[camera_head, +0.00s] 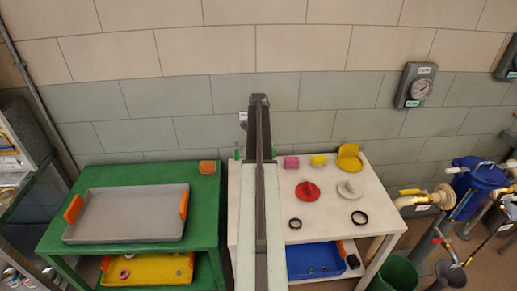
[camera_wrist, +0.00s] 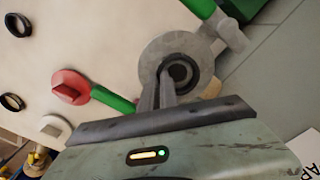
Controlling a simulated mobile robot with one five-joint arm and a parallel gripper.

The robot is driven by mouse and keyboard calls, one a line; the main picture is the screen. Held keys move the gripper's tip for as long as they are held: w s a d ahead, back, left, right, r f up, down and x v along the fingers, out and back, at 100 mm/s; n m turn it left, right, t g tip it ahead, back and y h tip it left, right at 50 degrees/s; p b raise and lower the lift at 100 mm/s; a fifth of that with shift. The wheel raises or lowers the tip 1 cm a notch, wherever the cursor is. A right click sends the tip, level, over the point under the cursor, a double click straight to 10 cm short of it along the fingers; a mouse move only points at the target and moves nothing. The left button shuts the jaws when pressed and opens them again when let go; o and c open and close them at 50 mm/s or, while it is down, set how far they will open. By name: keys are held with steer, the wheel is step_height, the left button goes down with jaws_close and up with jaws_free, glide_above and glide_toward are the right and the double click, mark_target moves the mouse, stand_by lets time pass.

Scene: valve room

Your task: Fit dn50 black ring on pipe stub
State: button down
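In the wrist view, a grey round flange (camera_wrist: 150,50) has a round stub-like centre with a dark ring (camera_wrist: 190,72) around a dark hole. I cannot tell whether this dark ring is a separate black ring or the stub's own edge. My gripper (camera_wrist: 165,72) has its two fingers close together, tips at the left edge of that dark ring. Whether they grip it is unclear. In the head view my gripper (camera_head: 259,98) is at the far end of the arm, which hides the stub. Two black rings (camera_head: 295,223) (camera_head: 360,218) lie flat on the white table (camera_head: 330,232).
A red part (camera_head: 308,191), a pale part (camera_head: 349,190), pink and yellow blocks and a yellow part (camera_head: 349,158) stand on the white table. A green table (camera_head: 210,225) with a grey tray (camera_head: 130,238) is at left. Valve pipes are at right.

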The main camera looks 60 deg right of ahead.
steer(key=shift+s+a, duration=0.1)
steer(key=c, duration=1.5)
jaws_free()
steer(key=shift+c, duration=0.2)
steer(key=shift+c, duration=1.1)
steer(key=shift+o, duration=1.1)
steer(key=shift+w, duration=0.2)
steer(key=shift+w+r+p, duration=0.1)
steer(key=shift+r+p, duration=0.15)
steer(key=shift+p, duration=0.2)
steer(key=r+p, duration=0.4)
steer(key=shift+s+r, duration=0.15)
steer(key=shift+s, duration=0.05)
steer(key=shift+r+p, duration=1.05)
steer(key=shift+p, duration=0.1)
